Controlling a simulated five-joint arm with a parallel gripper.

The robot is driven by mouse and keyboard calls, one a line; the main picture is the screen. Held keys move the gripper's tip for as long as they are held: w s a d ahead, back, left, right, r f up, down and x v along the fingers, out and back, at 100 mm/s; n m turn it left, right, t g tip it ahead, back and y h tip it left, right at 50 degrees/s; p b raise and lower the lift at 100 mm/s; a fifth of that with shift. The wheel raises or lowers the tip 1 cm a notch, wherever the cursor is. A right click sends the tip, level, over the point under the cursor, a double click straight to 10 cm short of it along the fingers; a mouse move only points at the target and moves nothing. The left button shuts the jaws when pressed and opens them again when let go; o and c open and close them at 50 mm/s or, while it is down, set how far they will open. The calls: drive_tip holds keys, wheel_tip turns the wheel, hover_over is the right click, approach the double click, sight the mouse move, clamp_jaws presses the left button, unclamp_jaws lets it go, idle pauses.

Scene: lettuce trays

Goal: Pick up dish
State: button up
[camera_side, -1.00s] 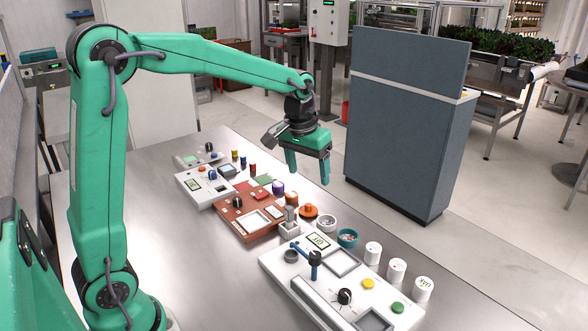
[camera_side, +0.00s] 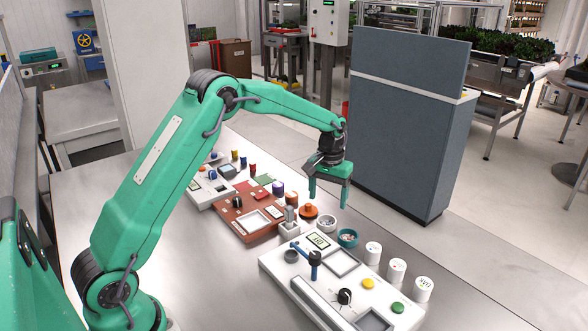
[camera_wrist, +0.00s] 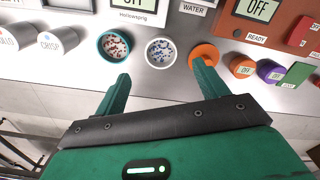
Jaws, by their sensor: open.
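Two small round dishes stand side by side on the bench. The teal dish (camera_side: 348,243) holds reddish and white bits; it also shows in the wrist view (camera_wrist: 99,48). The white dish (camera_side: 327,229) holds bluish bits and shows near the middle of the wrist view (camera_wrist: 146,52). My gripper (camera_side: 328,206) is open and empty, pointing down above the bench near the dishes. In the wrist view my gripper (camera_wrist: 161,72) has its fingers spread, with the white dish seen between and beyond the tips and the teal dish beyond the left tip.
An orange piece (camera_side: 308,211) stands beside the white dish. Several white cups (camera_side: 397,270) stand right of the teal dish. A white control panel (camera_side: 280,261) and a brown panel (camera_side: 228,222) lie in front. A tall grey-blue partition (camera_side: 410,130) stands behind the bench.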

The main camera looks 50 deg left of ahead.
sight(327, 216)
drive_tip(key=shift+f, duration=0.1)
drive_tip(key=shift+f, duration=1.2)
drive_tip(key=shift+f, duration=0.1)
drive_tip(key=shift+w+f, duration=0.1)
drive_tip(key=shift+f, duration=2.35)
drive_tip(key=c, duration=1)
